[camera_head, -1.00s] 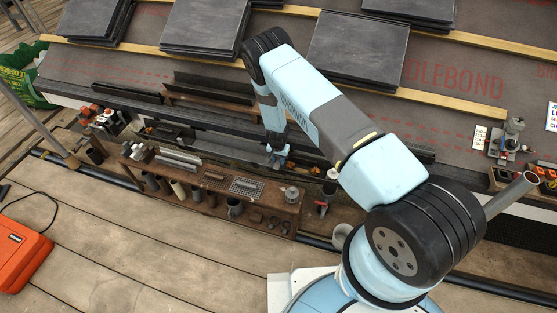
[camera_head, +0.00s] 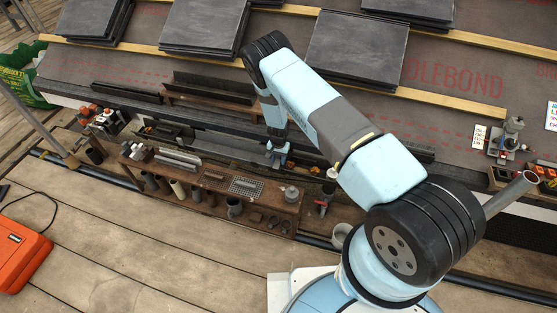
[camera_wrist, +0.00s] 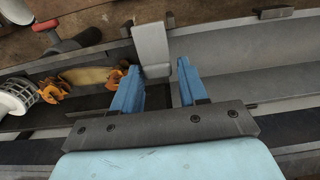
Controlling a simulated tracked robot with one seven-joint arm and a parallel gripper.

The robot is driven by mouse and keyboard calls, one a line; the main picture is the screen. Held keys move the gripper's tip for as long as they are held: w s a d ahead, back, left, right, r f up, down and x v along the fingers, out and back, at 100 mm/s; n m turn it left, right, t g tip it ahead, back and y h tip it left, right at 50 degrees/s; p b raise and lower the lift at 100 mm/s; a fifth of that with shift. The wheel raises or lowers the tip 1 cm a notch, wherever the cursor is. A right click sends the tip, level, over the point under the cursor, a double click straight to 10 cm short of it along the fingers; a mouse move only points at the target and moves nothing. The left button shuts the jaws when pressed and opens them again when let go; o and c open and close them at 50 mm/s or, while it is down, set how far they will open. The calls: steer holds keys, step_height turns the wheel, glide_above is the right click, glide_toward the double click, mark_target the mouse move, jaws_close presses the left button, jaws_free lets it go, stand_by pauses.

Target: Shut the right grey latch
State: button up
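A pale grey latch (camera_wrist: 151,45), a flat upright-looking flap, stands at the edge of a grey gutter channel (camera_wrist: 235,82) in the wrist view. My gripper (camera_wrist: 160,70) has two blue fingers set apart, with the lower end of the latch between and just beyond their tips. The left finger is close to the latch; I cannot tell whether it touches. There is a gap on the right. In the head view my gripper (camera_head: 277,153) is low over the gutter behind the wooden bench, and the latch is too small to make out.
A red-handled tool (camera_wrist: 50,26) lies beyond the gutter. A wooden bench (camera_head: 215,197) with cups and tools stands in front. Slate stacks (camera_head: 358,47) lie on the roof.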

steer(key=shift+o, duration=1.2)
steer(key=shift+s, duration=0.1)
step_height(320, 180, up, 14)
steer(key=shift+f, duration=0.15)
